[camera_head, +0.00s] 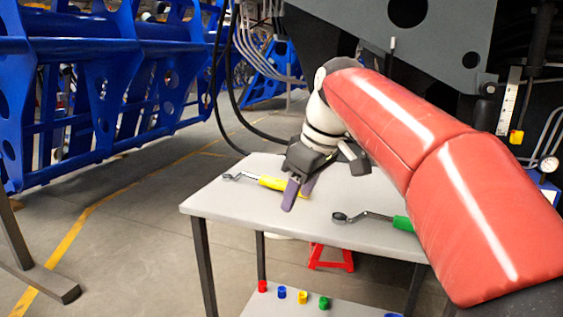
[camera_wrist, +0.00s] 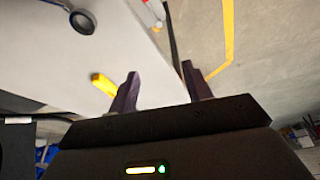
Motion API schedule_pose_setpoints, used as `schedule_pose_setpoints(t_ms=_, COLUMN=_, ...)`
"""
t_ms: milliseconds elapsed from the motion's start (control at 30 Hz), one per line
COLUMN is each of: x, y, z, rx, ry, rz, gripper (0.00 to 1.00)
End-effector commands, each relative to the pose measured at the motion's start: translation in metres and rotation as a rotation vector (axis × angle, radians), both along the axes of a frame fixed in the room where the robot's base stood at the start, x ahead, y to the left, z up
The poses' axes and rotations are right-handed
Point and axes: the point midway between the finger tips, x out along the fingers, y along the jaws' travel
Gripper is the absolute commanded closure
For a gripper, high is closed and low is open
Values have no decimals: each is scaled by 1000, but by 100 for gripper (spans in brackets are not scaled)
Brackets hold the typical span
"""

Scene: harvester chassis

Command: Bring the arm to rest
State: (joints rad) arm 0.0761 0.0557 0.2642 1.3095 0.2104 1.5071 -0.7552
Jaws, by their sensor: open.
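My gripper (camera_head: 298,190) is at the end of my red-covered arm, low over the grey table (camera_head: 220,202). Its two dark purple fingers are apart with nothing between them; they also show in the wrist view (camera_wrist: 161,88). A yellow-handled wrench (camera_head: 270,182) lies on the table, partly behind the fingers in the head view. Its yellow handle (camera_wrist: 103,84) shows beside the left finger in the wrist view. I cannot tell how high the fingertips are above the tabletop.
A green-handled wrench (camera_head: 402,223) lies at the table's right front, close to my arm. Several small coloured cups stand on the lower shelf (camera_head: 262,303). A red stool (camera_head: 331,258) is under the table. Blue frames (camera_head: 75,75) stand at left; the dark chassis (camera_head: 440,40) is behind my arm.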

Motion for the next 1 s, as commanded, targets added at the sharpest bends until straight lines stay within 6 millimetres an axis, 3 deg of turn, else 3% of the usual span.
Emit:
schedule_pose_setpoints(t_ms=267, x=-48, y=-26, z=-27, rx=-34, ry=-21, rz=-241, gripper=51)
schedule_pose_setpoints(t_ms=367, x=-76, y=-43, z=-47, rx=-36, ry=-38, rz=-373, gripper=51)
schedule_pose_setpoints(t_ms=600, x=-160, y=-96, z=-125, rx=13, ry=-95, rz=-740, gripper=51)
schedule_pose_setpoints(t_ms=700, x=-185, y=-109, z=-156, rx=46, ry=-109, rz=-844, gripper=51)
schedule_pose_setpoints(t_ms=833, x=-205, y=-118, z=-183, rx=77, ry=-118, rz=-923, gripper=51)
schedule_pose_setpoints(t_ms=1000, x=-211, y=-120, z=-191, rx=88, ry=-121, rz=-946, gripper=51)
